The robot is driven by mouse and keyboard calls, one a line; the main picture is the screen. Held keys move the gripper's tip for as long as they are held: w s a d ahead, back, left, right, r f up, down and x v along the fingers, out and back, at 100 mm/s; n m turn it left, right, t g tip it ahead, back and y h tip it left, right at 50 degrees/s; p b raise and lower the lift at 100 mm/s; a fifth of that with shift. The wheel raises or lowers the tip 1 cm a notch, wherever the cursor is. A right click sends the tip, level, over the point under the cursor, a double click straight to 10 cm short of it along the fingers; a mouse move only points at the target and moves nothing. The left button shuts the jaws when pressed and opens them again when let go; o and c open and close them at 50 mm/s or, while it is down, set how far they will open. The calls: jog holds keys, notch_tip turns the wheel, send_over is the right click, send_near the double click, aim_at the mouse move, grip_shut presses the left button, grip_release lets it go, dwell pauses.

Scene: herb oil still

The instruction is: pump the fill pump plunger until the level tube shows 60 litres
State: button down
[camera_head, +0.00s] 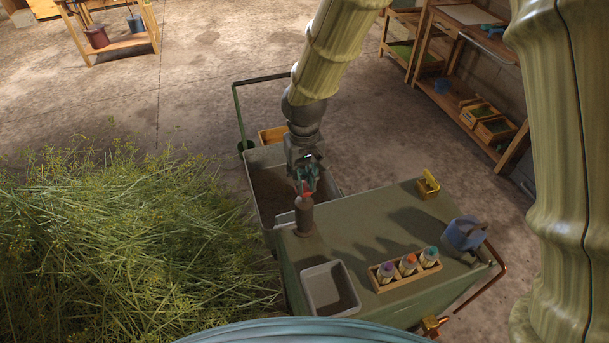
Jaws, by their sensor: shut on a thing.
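A dark brown upright cylinder (304,217), which looks like the fill pump, stands at the back left corner of the green bench top. A small red knob (307,195) at its top looks like the plunger's handle. My gripper (307,188) comes down from above and is shut on this red knob. The fingers partly hide the knob, and the plunger's rod cannot be made out. I cannot make out the level tube or any litre reading in this view.
The green bench (345,232) carries a pale empty tray (311,274), a wooden rack (393,286) of several capped bottles, a blue-grey can (463,234) and a yellow holder (427,188). A grey bin (254,158) stands behind. Cut herbs (130,240) heap at left.

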notch_tip(320, 180, up, 10)
jog(key=p, duration=0.4)
jog(key=shift+p, duration=0.4)
dwell(0.4)
dwell(0.4)
